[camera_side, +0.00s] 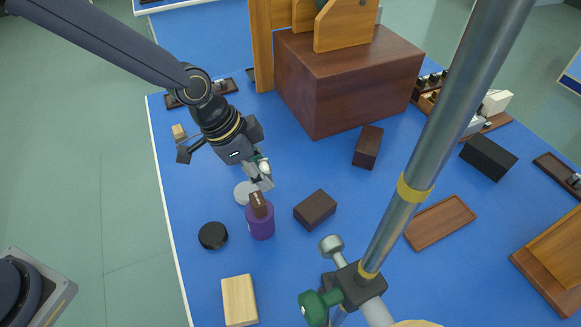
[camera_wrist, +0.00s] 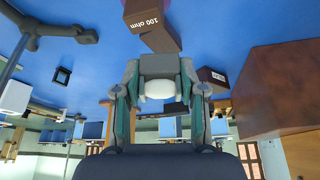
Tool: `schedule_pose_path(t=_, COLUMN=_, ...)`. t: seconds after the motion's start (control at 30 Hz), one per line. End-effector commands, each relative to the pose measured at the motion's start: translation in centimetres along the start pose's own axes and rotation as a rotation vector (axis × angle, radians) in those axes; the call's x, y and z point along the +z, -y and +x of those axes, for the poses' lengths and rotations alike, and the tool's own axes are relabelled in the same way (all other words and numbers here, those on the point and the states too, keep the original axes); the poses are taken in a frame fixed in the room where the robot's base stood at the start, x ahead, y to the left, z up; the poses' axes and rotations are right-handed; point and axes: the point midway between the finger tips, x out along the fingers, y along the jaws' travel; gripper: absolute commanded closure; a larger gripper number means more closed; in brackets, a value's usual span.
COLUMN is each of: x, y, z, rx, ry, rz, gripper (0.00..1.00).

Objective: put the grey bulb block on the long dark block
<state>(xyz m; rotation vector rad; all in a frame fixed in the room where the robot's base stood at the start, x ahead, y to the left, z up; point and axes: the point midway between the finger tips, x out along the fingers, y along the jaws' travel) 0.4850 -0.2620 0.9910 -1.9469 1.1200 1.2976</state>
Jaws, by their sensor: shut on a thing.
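My gripper (camera_side: 262,175) is above the left part of the blue table and points down and right. It is shut on the grey bulb block (camera_wrist: 158,66), whose white bulb (camera_wrist: 160,88) shows between the fingers in the wrist view. The block is held clear of the table. A long dark brown block (camera_side: 368,147) lies in front of the big brown box, right of my gripper and apart from it. Other dark blocks are in view, so I cannot be certain that this is the named one.
A purple cylinder (camera_side: 260,223) with a small brown block (camera_side: 258,204) on it stands close below my gripper. Near it are a white disc (camera_side: 244,192), a black disc (camera_side: 213,236) and a dark block (camera_side: 315,209). The big brown box (camera_side: 350,80) and a metal pole (camera_side: 440,130) are obstacles.

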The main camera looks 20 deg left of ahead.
Motion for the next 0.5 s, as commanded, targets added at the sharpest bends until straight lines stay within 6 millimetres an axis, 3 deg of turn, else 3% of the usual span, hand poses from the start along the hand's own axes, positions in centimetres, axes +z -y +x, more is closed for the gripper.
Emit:
schedule_pose_path(t=0.1, x=0.5, y=-3.7, z=-1.2, rx=0.027, ry=0.003, rz=0.079, gripper=0.91)
schedule_pose_path(t=0.2, x=0.7, y=-5.3, z=-1.5, rx=0.041, ry=0.006, rz=0.12, gripper=0.91)
schedule_pose_path(t=0.33, x=-0.4, y=-5.2, z=-0.2, rx=0.048, ry=0.008, rz=0.137, gripper=0.91)
schedule_pose_path(t=0.5, x=-3.3, y=-3.1, z=3.4, rx=0.048, ry=0.009, rz=0.135, gripper=0.91)
